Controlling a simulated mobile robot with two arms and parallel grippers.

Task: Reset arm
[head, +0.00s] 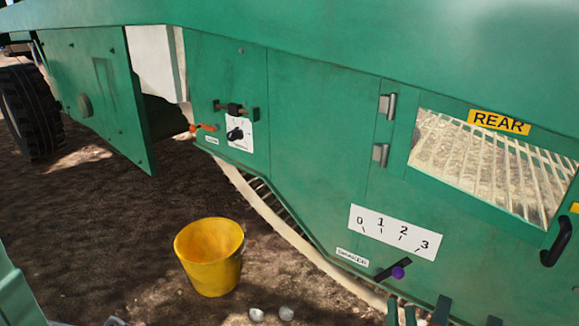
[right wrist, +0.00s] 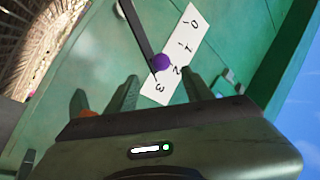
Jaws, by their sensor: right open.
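My right gripper (head: 427,305) shows only as green fingertips at the bottom right of the head view, just below a black lever with a purple knob (head: 398,272). In the right wrist view the gripper (right wrist: 160,92) is open, with nothing between its fingers. The purple knob (right wrist: 161,62) shows beyond the gap between the fingers, apparently apart from them. The lever (right wrist: 138,32) is beside a white scale plate (right wrist: 180,58) marked 0 to 3, which also shows above the knob in the head view (head: 395,232). My left gripper is not in view.
The green machine wall (head: 315,140) fills the right side, with a window grille (head: 490,165), a black handle (head: 556,242) and a dial panel (head: 239,133). A yellow bucket (head: 211,258) stands on the soil. Two pale round objects (head: 271,314) lie near it.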

